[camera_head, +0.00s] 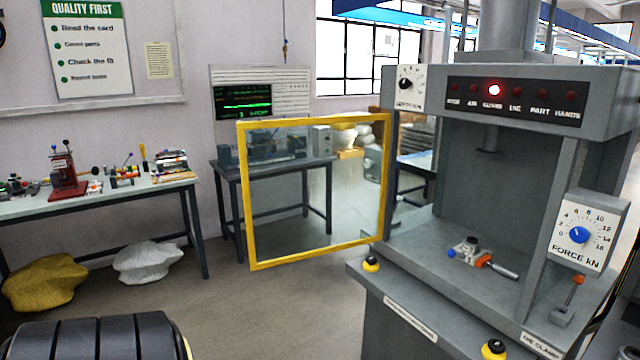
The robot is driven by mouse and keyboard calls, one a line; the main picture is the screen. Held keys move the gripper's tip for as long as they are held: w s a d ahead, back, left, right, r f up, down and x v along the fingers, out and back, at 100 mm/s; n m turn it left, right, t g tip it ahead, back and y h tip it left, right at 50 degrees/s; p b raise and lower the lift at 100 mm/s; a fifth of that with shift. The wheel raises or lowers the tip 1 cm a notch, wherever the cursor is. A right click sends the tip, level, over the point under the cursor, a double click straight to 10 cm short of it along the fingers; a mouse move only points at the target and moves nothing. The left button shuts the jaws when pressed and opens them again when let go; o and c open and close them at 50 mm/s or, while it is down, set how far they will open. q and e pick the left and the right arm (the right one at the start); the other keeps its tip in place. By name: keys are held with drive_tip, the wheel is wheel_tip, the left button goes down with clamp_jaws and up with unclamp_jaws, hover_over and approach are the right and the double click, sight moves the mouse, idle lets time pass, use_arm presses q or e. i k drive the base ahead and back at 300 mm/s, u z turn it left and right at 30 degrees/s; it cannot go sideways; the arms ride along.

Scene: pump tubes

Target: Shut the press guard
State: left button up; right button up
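The press guard (386,172) is a clear panel in a yellow frame. It stands swung open to the left of the press (500,285), attached near the press's left front post. The press opening is uncovered. A part with blue and orange pieces (470,250) lies on the press bed. Neither of my grippers is in view.
A force dial (578,235) and a small lever (572,292) are on the right. Yellow-based black buttons (371,264) sit on the front.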

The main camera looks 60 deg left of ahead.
sight(241, 127)
drive_tip(key=k, duration=0.85)
drive_tip(key=u, duration=2.5)
drive_tip(key=i, duration=4.2)
drive_tip(key=z, duration=3.5)
drive_tip(key=i, duration=0.5)
